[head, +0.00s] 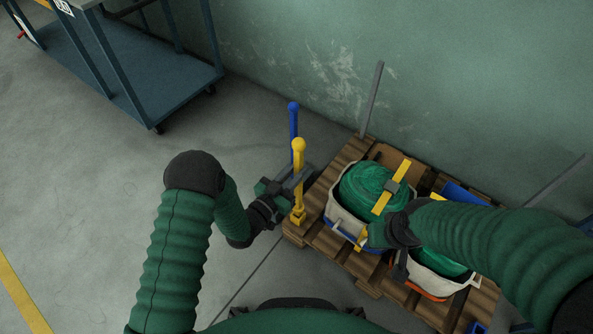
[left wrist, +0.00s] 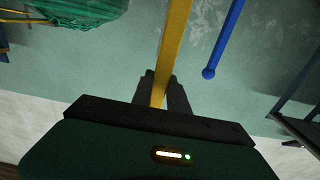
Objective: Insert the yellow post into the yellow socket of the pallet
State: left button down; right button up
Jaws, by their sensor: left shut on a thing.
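The yellow post (head: 298,169), with a ball on top, stands about upright at the pallet's near left corner. My left gripper (head: 291,185) is shut on it below the ball. In the left wrist view the post (left wrist: 175,40) runs between my left fingers (left wrist: 162,92). The yellow socket (head: 298,217) is on the pallet (head: 325,242), at the post's lower end. The post lines up with the socket, but I cannot tell how deep it sits. My right gripper (head: 380,235) is over the bins on the pallet; its fingers are unclear.
A blue post (head: 293,130) stands behind the yellow one. A bin holds green netting (head: 367,188) with a yellow strap (head: 391,188); a second netting bin (head: 440,263) is nearer. Grey posts (head: 372,98) rise at the back. A blue cart (head: 150,85) stands far left. Left floor is clear.

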pick_arm(q)
jog(key=shift+f+b, duration=0.4)
jog(key=shift+f, duration=0.3)
dwell(0.6)
jog(key=shift+f+b, duration=0.65)
jog(key=shift+f, duration=0.4)
jog(key=shift+f+b, duration=0.7)
jog(key=shift+f, duration=0.05)
jog(key=c, duration=1.2)
grip_release()
jog(key=p+v, duration=0.6)
jog(key=v, duration=1.1)
